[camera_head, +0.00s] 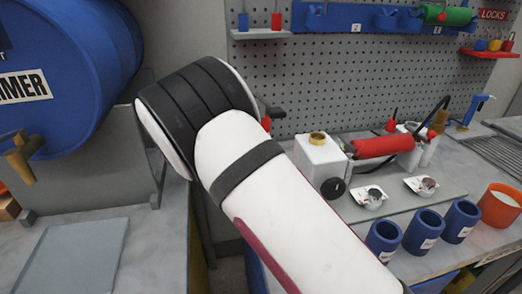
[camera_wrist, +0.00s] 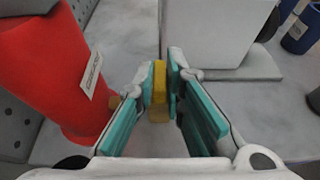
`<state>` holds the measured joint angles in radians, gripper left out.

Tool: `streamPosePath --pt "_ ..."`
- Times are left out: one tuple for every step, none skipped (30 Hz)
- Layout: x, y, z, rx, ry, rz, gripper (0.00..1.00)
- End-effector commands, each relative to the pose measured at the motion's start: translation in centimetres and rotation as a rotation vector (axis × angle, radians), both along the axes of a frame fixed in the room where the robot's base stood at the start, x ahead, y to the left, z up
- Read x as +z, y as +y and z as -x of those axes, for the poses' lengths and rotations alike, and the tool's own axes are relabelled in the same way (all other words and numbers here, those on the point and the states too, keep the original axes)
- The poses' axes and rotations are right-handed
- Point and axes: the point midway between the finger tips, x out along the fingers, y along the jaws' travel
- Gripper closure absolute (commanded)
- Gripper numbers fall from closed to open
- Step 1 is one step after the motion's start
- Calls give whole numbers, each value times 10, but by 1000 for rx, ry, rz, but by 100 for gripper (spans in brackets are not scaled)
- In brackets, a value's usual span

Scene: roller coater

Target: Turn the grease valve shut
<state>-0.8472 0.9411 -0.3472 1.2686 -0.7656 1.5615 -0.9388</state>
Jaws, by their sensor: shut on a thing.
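In the wrist view, my gripper (camera_wrist: 163,82) is shut on a narrow upright yellow piece (camera_wrist: 160,78), which I take to be the grease valve's handle. The teal-padded fingertips lie on both sides of it. A brass-coloured bit (camera_wrist: 116,102) shows to its left, beside a red cylinder (camera_wrist: 58,75) with a white label. How the handle joins the valve is hidden, and its turn angle cannot be told. In the camera_head view, my arm hides my gripper and the handle.
In the camera_head view, a blue drum (camera_head: 85,60) with a brass tap (camera_head: 22,152) is at left. The bench holds a white box with a brass cap (camera_head: 318,160), a red cylinder (camera_head: 383,146), blue cups (camera_head: 423,230) and an orange cup (camera_head: 500,204). A pegboard (camera_head: 330,90) stands behind.

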Motion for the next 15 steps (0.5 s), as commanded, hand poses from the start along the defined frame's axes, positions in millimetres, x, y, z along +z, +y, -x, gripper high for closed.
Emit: streamPosePath --pt "1 1 -1 3 -4 -3 100" --pt "1 1 -1 3 -4 -3 100" --pt "1 1 -1 3 -4 -3 100" --pt "1 1 -1 3 -4 -3 100" --pt "1 1 -1 3 -4 -3 100" --pt "1 1 -1 2 -5 -2 85" --pt "1 1 -1 3 -4 -2 78" --pt "1 1 -1 3 -4 -2 71" --pt "1 0 -1 3 -4 -2 70" --pt "1 0 -1 2 -4 -2 70" --pt "1 0 -1 2 -4 -2 70" --pt "1 0 -1 2 -3 -2 70" --pt "0 0 -1 2 -3 -2 70" --pt "0 0 0 2 -3 -1 70" --pt "0 0 0 1 -3 0 70"
